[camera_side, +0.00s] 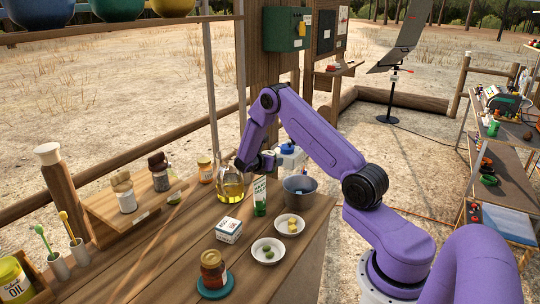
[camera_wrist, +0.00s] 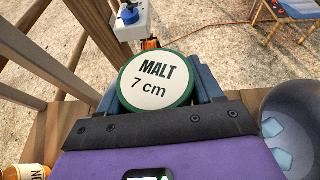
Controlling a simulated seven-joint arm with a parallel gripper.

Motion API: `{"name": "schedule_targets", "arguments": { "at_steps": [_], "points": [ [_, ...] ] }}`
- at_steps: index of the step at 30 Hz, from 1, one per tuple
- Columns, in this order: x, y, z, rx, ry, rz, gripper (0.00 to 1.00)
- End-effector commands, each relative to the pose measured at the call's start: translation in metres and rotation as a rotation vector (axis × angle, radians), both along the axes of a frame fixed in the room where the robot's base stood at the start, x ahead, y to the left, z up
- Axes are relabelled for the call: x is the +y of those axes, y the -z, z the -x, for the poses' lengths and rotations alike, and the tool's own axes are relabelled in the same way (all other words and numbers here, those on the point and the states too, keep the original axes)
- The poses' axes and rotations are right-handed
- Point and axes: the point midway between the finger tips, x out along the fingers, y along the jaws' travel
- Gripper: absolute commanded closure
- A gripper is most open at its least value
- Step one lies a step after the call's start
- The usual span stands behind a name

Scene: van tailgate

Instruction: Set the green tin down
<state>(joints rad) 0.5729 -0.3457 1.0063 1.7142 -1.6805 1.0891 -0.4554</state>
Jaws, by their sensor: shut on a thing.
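The green tin (camera_side: 260,196) has a white label and stands upright below my gripper (camera_side: 264,165) in the side view. In the wrist view its round white lid, the tin's top (camera_wrist: 157,82), has a green rim and reads "MALT 7 cm". My gripper's blue-grey fingers (camera_wrist: 157,88) are shut on it, one on each side. The tin's base is close over the wooden table (camera_side: 180,245); I cannot tell whether it touches. The gripper and lid hide what lies under the tin in the wrist view.
A grey bucket (camera_side: 299,190) with blue pieces stands close right of the tin. A flask of yellow liquid (camera_side: 231,192) stands close left. A white box (camera_side: 228,231) and two small bowls (camera_side: 268,251) (camera_side: 290,225) lie in front. A jar (camera_side: 213,268) sits on a green coaster.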

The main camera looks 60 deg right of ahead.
Motion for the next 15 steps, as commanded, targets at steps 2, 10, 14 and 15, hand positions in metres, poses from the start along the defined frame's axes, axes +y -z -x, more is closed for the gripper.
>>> {"name": "schedule_targets", "arguments": {
  "at_steps": [2,10,14,15],
  "points": [
    [0.0,0.009,0.0,0.002,-0.001,0.0,0.69],
    [0.0,0.035,0.0,0.0,-0.001,0.001,0.69],
    [0.0,0.045,0.0,0.0,-0.001,0.001,0.69],
    [0.0,0.047,0.0,0.0,-0.001,0.001,0.69]
  ]
}}
